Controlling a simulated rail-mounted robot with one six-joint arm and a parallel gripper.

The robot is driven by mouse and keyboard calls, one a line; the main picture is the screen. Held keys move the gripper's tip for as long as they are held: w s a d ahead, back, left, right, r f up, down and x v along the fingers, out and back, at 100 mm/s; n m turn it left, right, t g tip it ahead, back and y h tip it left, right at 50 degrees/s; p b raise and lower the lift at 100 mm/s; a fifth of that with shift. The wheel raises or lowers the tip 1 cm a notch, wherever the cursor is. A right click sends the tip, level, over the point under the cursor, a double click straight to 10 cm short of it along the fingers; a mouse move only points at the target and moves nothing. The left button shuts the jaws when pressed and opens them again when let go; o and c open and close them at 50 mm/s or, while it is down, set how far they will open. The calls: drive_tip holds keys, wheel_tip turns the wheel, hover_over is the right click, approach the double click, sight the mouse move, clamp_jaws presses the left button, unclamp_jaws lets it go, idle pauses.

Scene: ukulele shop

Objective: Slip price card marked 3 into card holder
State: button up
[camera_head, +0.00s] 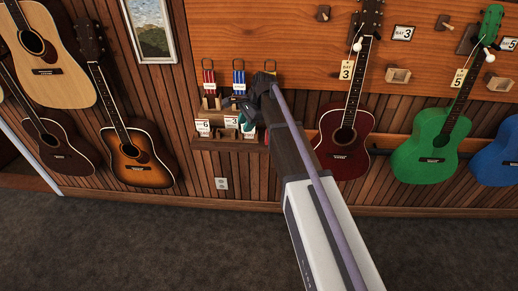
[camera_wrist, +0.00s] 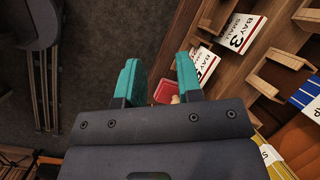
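My gripper (camera_head: 247,122) is at the small wooden wall rack, in front of its lower card shelf. In the wrist view its two teal fingers (camera_wrist: 158,78) are apart, with no card between them. A white card reading "BAY 3 SMALL" (camera_wrist: 240,36) stands in the rack, beyond the right finger and apart from it. Another card (camera_wrist: 206,62), partly hidden by that finger, seems to read 5. In the head view my arm and gripper hide part of the rack. A wooden holder (camera_head: 398,75) is on the wall below a "BAY 3" sign (camera_head: 403,33), right of the red ukulele.
Cards marked 6 (camera_head: 203,126) and others stand on the shelf. Red straps (camera_head: 209,78) and blue straps (camera_head: 239,79) hang above. A red ukulele (camera_head: 343,145) and a green one (camera_head: 435,140) hang to the right. A small red object (camera_wrist: 165,92) shows between the fingers.

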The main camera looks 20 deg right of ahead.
drive_tip(key=s+f+n+g+h, duration=0.1)
drive_tip(key=s+n+h, duration=0.3)
drive_tip(key=s+n, duration=1)
drive_tip(key=s, duration=1.4)
drive_tip(key=shift+s, duration=0.15)
drive_tip(key=shift+o, duration=0.2)
drive_tip(key=shift+s+n, duration=0.1)
drive_tip(key=shift+n, duration=0.3)
drive_tip(key=shift+o, duration=1.4)
drive_tip(key=shift+w, duration=0.2)
drive_tip(key=o, duration=0.8)
